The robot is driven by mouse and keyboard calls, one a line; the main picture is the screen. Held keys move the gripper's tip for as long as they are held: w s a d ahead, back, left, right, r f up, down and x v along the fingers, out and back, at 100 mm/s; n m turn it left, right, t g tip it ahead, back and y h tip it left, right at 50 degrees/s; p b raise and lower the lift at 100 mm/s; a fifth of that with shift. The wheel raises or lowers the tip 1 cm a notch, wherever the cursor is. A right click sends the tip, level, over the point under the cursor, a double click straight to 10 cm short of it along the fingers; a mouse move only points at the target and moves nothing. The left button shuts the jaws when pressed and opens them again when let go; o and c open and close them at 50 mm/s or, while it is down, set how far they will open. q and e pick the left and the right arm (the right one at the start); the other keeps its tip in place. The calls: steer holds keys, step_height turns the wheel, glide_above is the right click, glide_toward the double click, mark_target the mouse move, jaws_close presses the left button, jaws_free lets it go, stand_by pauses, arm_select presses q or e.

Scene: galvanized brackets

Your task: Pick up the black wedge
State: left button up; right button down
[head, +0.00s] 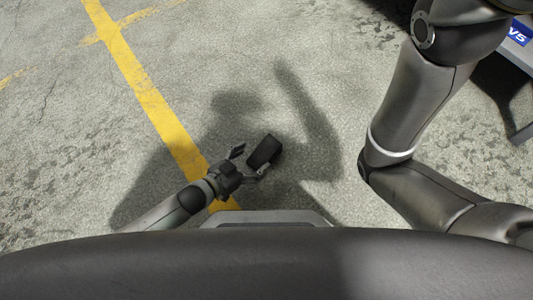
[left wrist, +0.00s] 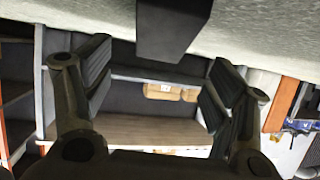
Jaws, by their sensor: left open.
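The black wedge (head: 265,151) is a small dark block on the concrete floor, right of the yellow line. In the left wrist view the wedge (left wrist: 172,28) shows at the top centre, ahead of the fingertips and between their lines; its top end is cut off by the frame. My left gripper (head: 249,162) is open, with one finger left of the wedge and the other close below it. In the left wrist view the gripper (left wrist: 160,62) has its fingers wide apart and nothing between the pads. Whether a finger touches the wedge I cannot tell. My right gripper is out of view.
A yellow painted line (head: 143,90) crosses the floor. A grey object with a blue label (head: 520,33) stands at the upper right. Shelving (left wrist: 140,128) with small cardboard boxes (left wrist: 170,91) shows in the left wrist view. The floor around the wedge is clear, partly in shadow.

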mark_target(266, 149)
arm_select(q)
steer(key=shift+b+x, duration=2.25)
steer(key=shift+b, duration=0.05)
steer(key=shift+w+d+f, duration=0.15)
steer(key=shift+w+d, duration=0.1)
steer(key=c, duration=1.4)
steer(key=shift+c, duration=0.2)
steer(key=shift+r, duration=0.2)
